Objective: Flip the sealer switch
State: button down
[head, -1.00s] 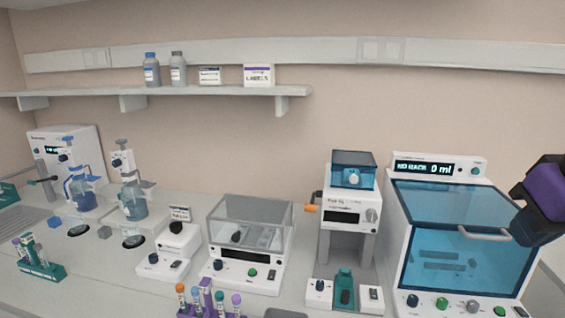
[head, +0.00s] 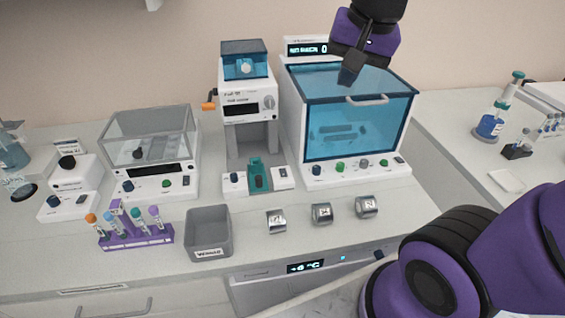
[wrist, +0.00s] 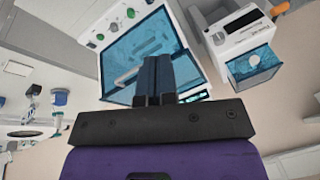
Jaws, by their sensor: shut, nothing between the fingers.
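The likely sealer is a tall white machine (head: 240,100) with a blue clear top and an orange side handle; its label is too small to read surely. Its base has a dark blue knob (head: 234,177) at left and a small dark rocker switch (head: 283,172) at right, with a green tube holder (head: 258,177) between. The machine's upper part shows upside down at right in the wrist view (wrist: 243,38). My gripper (head: 349,76) is shut and empty, above the blue-lidded cabinet, up and right of the switch. Its fingers (wrist: 154,76) show pressed together in the wrist view.
The blue-lidded cabinet (head: 350,116), with front knobs, stands right of the machine. A clear-hooded balance (head: 150,150) stands left. In front are a grey bin (head: 208,233), a purple tube rack (head: 135,238) and three metal blocks, including the middle one (head: 322,214).

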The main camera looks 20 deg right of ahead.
jog(key=w+a+f+m+g, duration=0.2)
jog(key=w+a+f+m, duration=0.1)
jog(key=w+f+m, duration=0.6)
jog(key=m+g, duration=0.2)
jog(key=m, duration=0.3)
send_over(283, 169)
notch_tip(283, 169, down, 9)
jog(key=shift+h, duration=0.3)
jog(key=shift+s+f, duration=0.1)
notch_tip(283, 169, down, 14)
